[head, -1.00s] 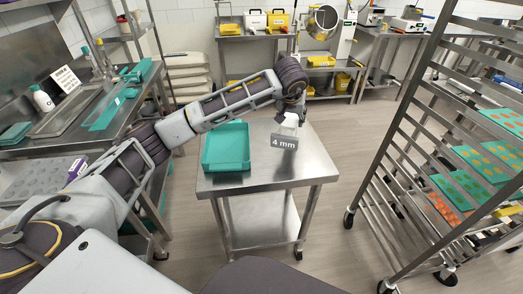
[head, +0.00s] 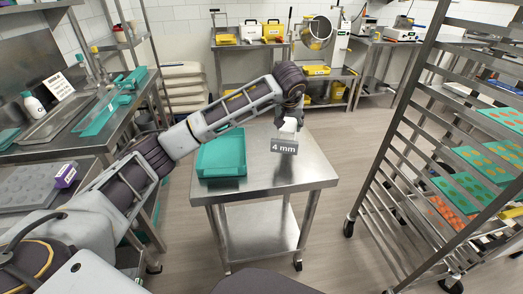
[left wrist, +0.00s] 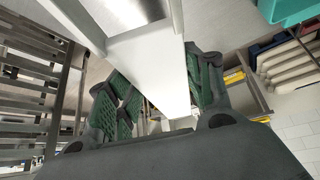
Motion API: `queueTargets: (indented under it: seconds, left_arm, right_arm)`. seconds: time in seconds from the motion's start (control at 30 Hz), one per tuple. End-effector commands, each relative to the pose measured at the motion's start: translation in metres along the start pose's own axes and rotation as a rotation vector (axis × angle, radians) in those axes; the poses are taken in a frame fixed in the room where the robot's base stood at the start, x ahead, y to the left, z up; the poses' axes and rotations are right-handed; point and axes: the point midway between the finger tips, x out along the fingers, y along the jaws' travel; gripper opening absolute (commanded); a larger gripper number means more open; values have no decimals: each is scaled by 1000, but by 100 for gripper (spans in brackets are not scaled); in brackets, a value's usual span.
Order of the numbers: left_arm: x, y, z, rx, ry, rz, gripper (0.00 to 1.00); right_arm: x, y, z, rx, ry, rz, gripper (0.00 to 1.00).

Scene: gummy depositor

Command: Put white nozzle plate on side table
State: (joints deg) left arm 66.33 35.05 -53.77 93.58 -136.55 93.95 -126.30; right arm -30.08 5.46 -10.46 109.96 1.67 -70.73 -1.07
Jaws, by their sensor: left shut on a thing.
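My left gripper (head: 290,116) is shut on the white nozzle plate (head: 289,127), which hangs below it over the right part of the steel side table (head: 262,180). The plate's grey tag reading "4 mm" (head: 284,147) faces the head camera. I cannot tell whether the plate touches the tabletop. In the left wrist view the white plate (left wrist: 152,65) sits between the green-padded fingers of my left gripper (left wrist: 160,85). My right gripper is not in view.
A teal tray (head: 221,153) takes up the left part of the side table. A wheeled rack (head: 410,150) with gummy trays stands at the right. A steel counter (head: 95,150) is at the left. The front right of the tabletop is clear.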

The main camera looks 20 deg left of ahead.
Motion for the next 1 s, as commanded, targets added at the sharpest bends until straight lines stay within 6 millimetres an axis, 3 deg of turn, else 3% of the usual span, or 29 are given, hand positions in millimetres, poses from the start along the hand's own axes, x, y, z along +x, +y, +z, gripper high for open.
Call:
queueTargets:
  seconds: [0.6, 1.0]
  left_arm:
    - [50, 0, 32, -1, 0, 1, 19]
    - [53, 0, 33, 0, 1, 1, 19]
  right_arm:
    - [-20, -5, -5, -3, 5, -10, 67]
    - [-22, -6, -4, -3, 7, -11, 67]
